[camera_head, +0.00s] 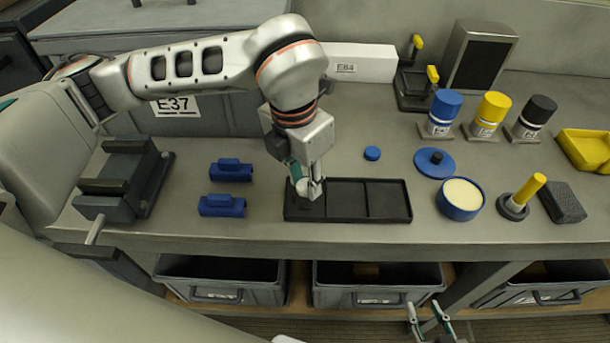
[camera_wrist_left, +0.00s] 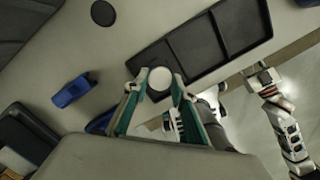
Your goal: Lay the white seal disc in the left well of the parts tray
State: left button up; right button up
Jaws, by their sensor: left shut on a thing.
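The white seal disc (camera_wrist_left: 160,83) is held between the fingertips of my left gripper (camera_head: 309,190); the grip shows clearly in the wrist view. The black parts tray (camera_head: 389,216) lies on the bench and has three wells in a row. My left gripper is over the left well (camera_head: 300,209) in the head view and partly hides it. Whether the disc touches the tray cannot be told. The tray also shows in the left wrist view (camera_wrist_left: 223,69). My right gripper (camera_head: 430,313) is open and empty, in front of the bench.
Two blue blocks (camera_head: 222,206) lie left of the tray, beside a dark fixture (camera_head: 125,185). A small blue disc (camera_head: 372,153) lies behind it. A blue round container (camera_head: 460,199), its lid (camera_head: 434,163) and a yellow-handled tool (camera_head: 525,195) stand to the right.

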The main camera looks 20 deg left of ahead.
dwell(0.3)
pick_arm(q)
jog(key=shift+f+b, duration=0.8)
jog(key=shift+b, duration=0.05)
jog(key=shift+f, duration=0.1)
dwell(0.6)
jog(key=shift+f+b, duration=0.3)
jog(key=shift+b, duration=0.2)
jog(key=shift+f+b, duration=0.25)
jog(key=shift+b, duration=0.15)
dwell(1.2)
jog(key=o, duration=0.9)
